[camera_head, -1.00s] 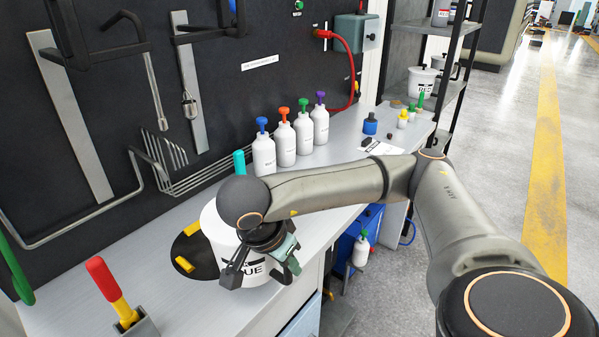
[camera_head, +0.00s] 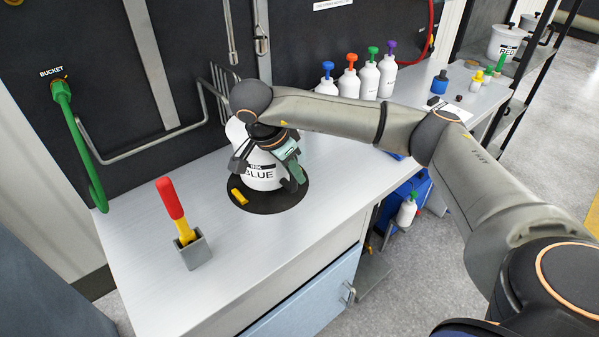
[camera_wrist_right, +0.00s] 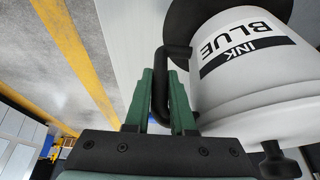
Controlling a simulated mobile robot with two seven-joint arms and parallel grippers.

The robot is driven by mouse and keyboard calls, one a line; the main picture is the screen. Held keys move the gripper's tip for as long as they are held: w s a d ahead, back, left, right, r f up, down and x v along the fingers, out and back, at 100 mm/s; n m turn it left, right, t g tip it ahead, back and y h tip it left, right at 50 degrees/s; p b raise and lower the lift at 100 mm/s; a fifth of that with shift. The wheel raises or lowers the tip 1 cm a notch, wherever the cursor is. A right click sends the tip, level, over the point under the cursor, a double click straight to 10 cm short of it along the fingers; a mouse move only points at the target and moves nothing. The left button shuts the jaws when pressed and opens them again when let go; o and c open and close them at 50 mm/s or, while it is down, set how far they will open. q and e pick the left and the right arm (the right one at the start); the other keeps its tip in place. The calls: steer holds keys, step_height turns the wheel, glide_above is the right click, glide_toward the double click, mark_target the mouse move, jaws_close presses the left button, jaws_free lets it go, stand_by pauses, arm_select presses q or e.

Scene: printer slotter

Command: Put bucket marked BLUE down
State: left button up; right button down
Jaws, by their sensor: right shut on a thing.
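The white bucket marked INK BLUE (camera_head: 262,178) is upright on the workbench, over a round black mat (camera_head: 268,203). In the head view its base appears to rest on the mat; I cannot tell if a small gap is left. My right gripper (camera_head: 291,168) is at the bucket's front side, partly covering it. In the right wrist view, its green fingers (camera_wrist_right: 160,100) are shut on the bucket's black handle (camera_wrist_right: 162,75), beside the bucket wall (camera_wrist_right: 245,90). The bucket's top is partly hidden by my wrist. My left gripper is not in view.
A grey holder (camera_head: 193,249) with a red-and-yellow tool stands left of the mat. Several white bottles (camera_head: 367,80) stand behind to the right. A wire rack (camera_head: 218,90) is behind the bucket. The bench front (camera_head: 250,262) is clear. A RED bucket (camera_head: 505,43) sits on the shelf.

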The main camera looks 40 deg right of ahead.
mark_target(293, 181)
steer(key=shift+w+f, duration=0.1)
steer(key=shift+f, duration=1.45)
steer(key=c, duration=1.2)
jaws_free()
steer(key=shift+f, duration=0.2)
steer(key=o, duration=0.4)
steer(key=shift+o, duration=0.2)
steer(key=shift+s, duration=0.2)
steer(key=shift+r, duration=0.1)
steer(key=p+v, duration=0.1)
steer(key=v, duration=1.1)
